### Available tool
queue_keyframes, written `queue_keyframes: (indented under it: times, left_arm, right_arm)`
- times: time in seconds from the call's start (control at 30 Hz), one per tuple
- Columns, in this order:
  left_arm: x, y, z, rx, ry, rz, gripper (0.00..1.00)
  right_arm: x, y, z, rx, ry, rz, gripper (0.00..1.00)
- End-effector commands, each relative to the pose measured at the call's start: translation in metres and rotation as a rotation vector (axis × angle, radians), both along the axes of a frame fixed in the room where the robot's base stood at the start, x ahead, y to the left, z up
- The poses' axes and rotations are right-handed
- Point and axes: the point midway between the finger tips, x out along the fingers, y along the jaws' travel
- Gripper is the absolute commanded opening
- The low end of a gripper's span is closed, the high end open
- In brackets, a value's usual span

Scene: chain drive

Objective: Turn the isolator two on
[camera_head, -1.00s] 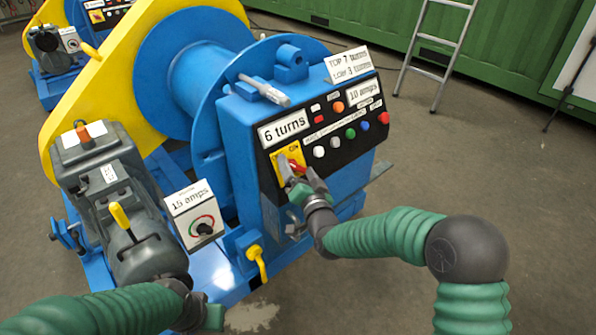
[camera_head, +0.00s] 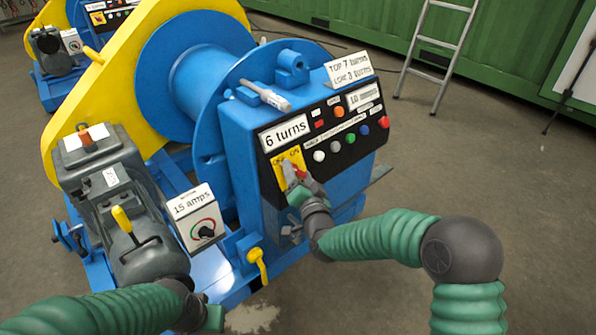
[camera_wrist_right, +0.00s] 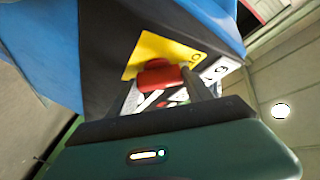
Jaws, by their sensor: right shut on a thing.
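The isolator is a red rotary handle on a yellow plate (camera_head: 282,163) at the left end of the black control panel, under the "6 turns" sign. My right gripper (camera_head: 297,180) is at this plate, shut on the red handle. In the right wrist view the red handle (camera_wrist_right: 160,75) sits between the two fingers, in front of the yellow plate (camera_wrist_right: 150,50). The fingers hide much of the handle in the head view, and its exact angle is hard to tell. My left gripper (camera_head: 205,315) is low at the left, away from the panel; its fingers are unclear.
The blue winch box (camera_head: 235,140) carries the panel with several coloured buttons right of the isolator. A "15 amps" box (camera_head: 195,215) and a grey motor unit with a yellow lever (camera_head: 122,220) stand left. A ladder (camera_head: 440,50) leans behind. Floor at the right is clear.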

Motion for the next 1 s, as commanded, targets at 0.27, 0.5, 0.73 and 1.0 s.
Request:
queue_keyframes:
  times: [0.27,0.5,0.73,1.0]
  left_arm:
    - [0.0,0.0,0.04,0.0,0.0,0.0,0.0]
    - [0.0,0.0,0.077,0.0,0.0,0.0,0.0]
    - [0.0,0.0,0.114,0.0,0.0,0.0,0.0]
    - [0.0,0.0,0.162,0.0,0.0,0.0,0.0]
  right_arm:
    - [-0.001,0.001,0.006,0.141,0.132,-0.095,0.18]
    - [-0.001,0.001,0.008,0.294,0.266,-0.198,0.19]
    - [-0.001,0.001,0.009,0.441,0.395,-0.297,0.19]
    - [0.0,0.001,0.011,0.614,0.547,-0.414,0.19]
